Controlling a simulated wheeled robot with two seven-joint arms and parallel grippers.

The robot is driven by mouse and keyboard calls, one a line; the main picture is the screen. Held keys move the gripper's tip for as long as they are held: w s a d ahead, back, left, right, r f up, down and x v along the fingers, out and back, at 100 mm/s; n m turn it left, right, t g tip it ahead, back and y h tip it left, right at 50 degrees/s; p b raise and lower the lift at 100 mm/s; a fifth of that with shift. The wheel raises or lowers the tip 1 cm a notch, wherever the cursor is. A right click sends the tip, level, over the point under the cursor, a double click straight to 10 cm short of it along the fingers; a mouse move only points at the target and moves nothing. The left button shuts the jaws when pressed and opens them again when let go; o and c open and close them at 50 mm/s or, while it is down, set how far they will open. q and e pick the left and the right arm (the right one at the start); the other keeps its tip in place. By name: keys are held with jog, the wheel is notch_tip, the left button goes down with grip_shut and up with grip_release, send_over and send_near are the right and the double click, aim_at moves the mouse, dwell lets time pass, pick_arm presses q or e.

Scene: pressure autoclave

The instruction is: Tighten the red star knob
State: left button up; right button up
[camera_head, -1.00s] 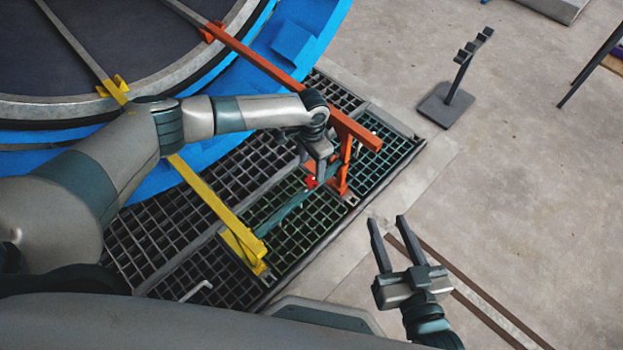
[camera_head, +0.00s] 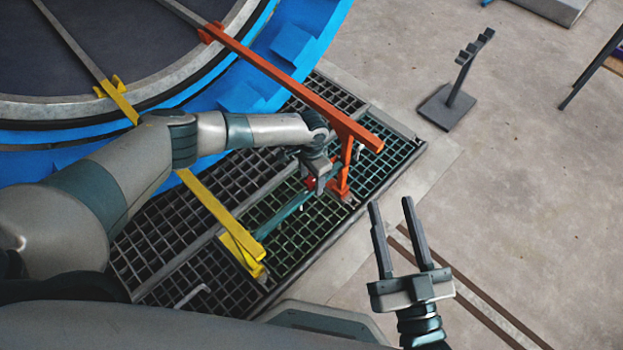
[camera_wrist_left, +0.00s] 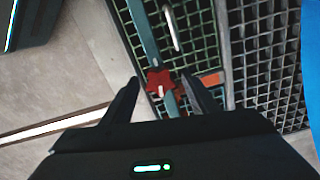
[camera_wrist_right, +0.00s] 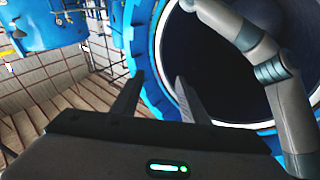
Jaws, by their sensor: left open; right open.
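The red star knob (camera_wrist_left: 159,80) sits on a teal bar (camera_wrist_left: 143,37) in the left wrist view, between the tips of my left gripper (camera_wrist_left: 163,95). The fingers are spread on either side of it; I cannot tell whether they touch it. In the head view the knob (camera_head: 311,182) is a small red patch, mostly hidden by my left gripper (camera_head: 321,177), beside the orange upright. My right gripper (camera_head: 394,225) is open and empty over the bare floor at the lower right, apart from the knob.
An orange bar (camera_head: 285,85) passes just beyond my left wrist. A yellow bar (camera_head: 215,208) lies nearer me, over the floor grating (camera_head: 170,240). The blue autoclave ring (camera_head: 300,40) is at upper left. A grey stand (camera_head: 447,106) is on the clear floor at right.

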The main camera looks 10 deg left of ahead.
pick_arm(q)
jog(key=c, duration=1.1)
